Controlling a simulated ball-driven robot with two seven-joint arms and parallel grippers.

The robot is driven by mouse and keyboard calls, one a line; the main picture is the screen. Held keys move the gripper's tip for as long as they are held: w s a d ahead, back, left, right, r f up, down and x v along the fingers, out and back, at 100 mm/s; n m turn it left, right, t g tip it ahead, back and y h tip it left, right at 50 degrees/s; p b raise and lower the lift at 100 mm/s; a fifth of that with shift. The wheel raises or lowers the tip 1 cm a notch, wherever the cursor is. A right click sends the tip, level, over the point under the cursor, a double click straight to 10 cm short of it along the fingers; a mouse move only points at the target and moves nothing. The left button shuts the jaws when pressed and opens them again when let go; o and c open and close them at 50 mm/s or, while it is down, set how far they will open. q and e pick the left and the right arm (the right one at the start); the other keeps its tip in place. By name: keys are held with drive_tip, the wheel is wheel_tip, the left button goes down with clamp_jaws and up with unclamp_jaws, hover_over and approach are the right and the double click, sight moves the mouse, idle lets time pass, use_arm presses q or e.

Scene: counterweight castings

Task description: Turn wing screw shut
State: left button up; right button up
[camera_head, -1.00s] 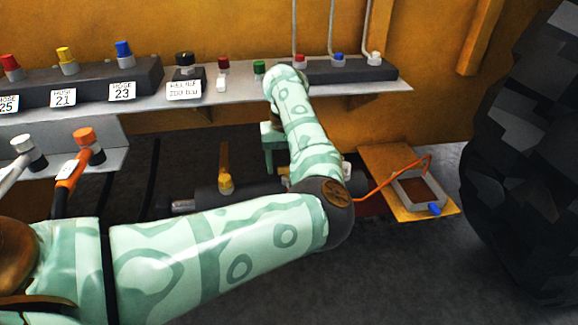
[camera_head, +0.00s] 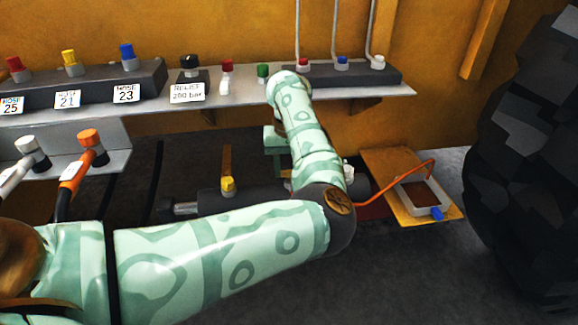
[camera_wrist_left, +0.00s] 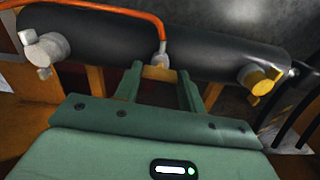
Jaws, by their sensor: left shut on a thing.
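A dark cylinder (camera_wrist_left: 110,35) lies across the wrist view. A pale wing screw (camera_wrist_left: 45,50) sits at its left end and a yellow wing screw (camera_wrist_left: 260,80) at its right end. My left gripper (camera_wrist_left: 158,82) is between them, shut on a small tan-orange piece (camera_wrist_left: 158,73) below the grey fitting (camera_wrist_left: 161,60) where the orange hose joins. I cannot tell whether this piece is a wing screw. In the head view, the left gripper (camera_head: 279,150) is partly hidden by my forearm, over the cylinder's middle. The yellow wing screw (camera_head: 228,185) is left of it. My right gripper is out of view.
A shelf (camera_head: 230,100) with coloured knobs and labels runs behind and above the cylinder. Two hose handles (camera_head: 80,165) are at left. The orange hose (camera_head: 385,187) leads to a tray (camera_head: 385,162) at right. A big black tyre (camera_head: 520,170) stands far right.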

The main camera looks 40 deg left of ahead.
sight(289, 170)
use_arm(q)
drive_tip(key=m, duration=0.5)
drive_tip(key=shift+r+p, duration=0.1)
drive_tip(key=shift+p, duration=0.2)
drive_tip(key=m, duration=0.2)
drive_tip(key=shift+m+p, duration=0.3)
drive_tip(key=shift+m, duration=0.1)
drive_tip(key=m+p, duration=0.1)
drive_tip(key=m, duration=0.4)
drive_tip(key=m+p, duration=0.1)
drive_tip(key=m, duration=0.1)
drive_tip(key=shift+m, duration=0.7)
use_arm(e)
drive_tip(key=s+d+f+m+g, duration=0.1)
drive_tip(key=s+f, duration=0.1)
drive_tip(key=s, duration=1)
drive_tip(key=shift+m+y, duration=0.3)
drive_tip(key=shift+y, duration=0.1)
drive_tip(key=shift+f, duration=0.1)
use_arm(q)
drive_tip(key=o, duration=1)
